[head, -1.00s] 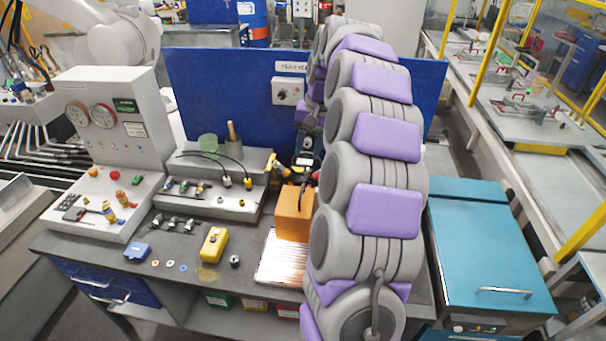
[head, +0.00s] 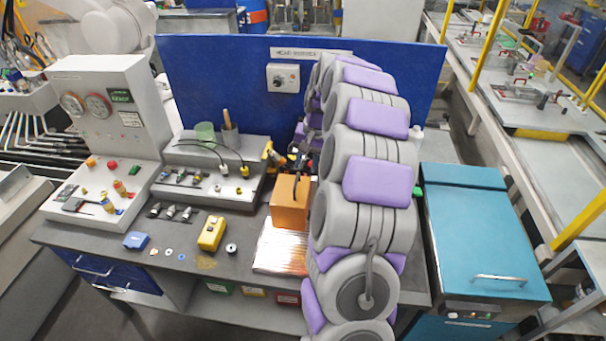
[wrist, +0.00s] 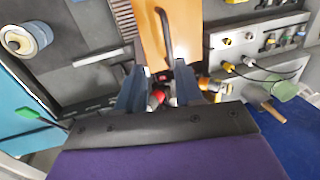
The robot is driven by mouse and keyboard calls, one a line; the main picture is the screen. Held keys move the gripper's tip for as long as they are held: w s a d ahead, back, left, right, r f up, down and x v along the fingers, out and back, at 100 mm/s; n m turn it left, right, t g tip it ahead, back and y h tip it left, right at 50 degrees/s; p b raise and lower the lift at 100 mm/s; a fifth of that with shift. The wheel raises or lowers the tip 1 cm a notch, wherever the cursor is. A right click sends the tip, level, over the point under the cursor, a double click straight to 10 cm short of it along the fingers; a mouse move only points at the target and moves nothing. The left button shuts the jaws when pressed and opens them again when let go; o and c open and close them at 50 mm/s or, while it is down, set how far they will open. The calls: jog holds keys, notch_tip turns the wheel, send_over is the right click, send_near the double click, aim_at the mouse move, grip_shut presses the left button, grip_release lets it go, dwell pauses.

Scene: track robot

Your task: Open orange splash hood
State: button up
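The orange splash hood (head: 290,203) is a box on the bench, partly hidden on its right by my arm. In the wrist view the hood (wrist: 151,45) is at the top middle, with a black bar handle (wrist: 165,35) along it. My gripper (wrist: 160,73) has its two dark fingers apart, just behind the near end of the handle, with nothing seen between them but red and dark parts beyond. Whether a finger touches the hood cannot be told. In the head view the gripper is mostly hidden behind my arm.
A ribbed metal plate (head: 278,250) lies in front of the hood. A yellow box (head: 212,233) and a blue box (head: 137,240) lie on the bench. A grey fixture (head: 210,165) stands left, a blue panel (head: 220,90) behind, and a teal cabinet (head: 480,240) right.

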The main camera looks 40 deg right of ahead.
aim_at(296, 181)
jog(key=a+f, duration=0.2)
jog(key=a, duration=0.1)
jog(key=a+f, duration=0.1)
jog(key=f, duration=0.1)
jog(key=shift+w+a, duration=0.2)
jog(key=shift+w, duration=0.15)
jog(key=shift+d+f, duration=0.2)
jog(key=shift+d, duration=0.55)
jog(key=shift+d+f, duration=0.2)
jog(key=shift+d, duration=0.5)
jog(key=shift+c, duration=0.4)
jog(key=shift+d, duration=0.15)
jog(key=shift+c, duration=0.7)
jog(key=shift+a, duration=0.2)
jog(key=shift+c, duration=0.7)
jog(key=shift+a+r, duration=0.25)
jog(key=shift+a, duration=0.7)
grip_shut()
jog(key=shift+d, duration=0.3)
jog(key=shift+r, duration=0.15)
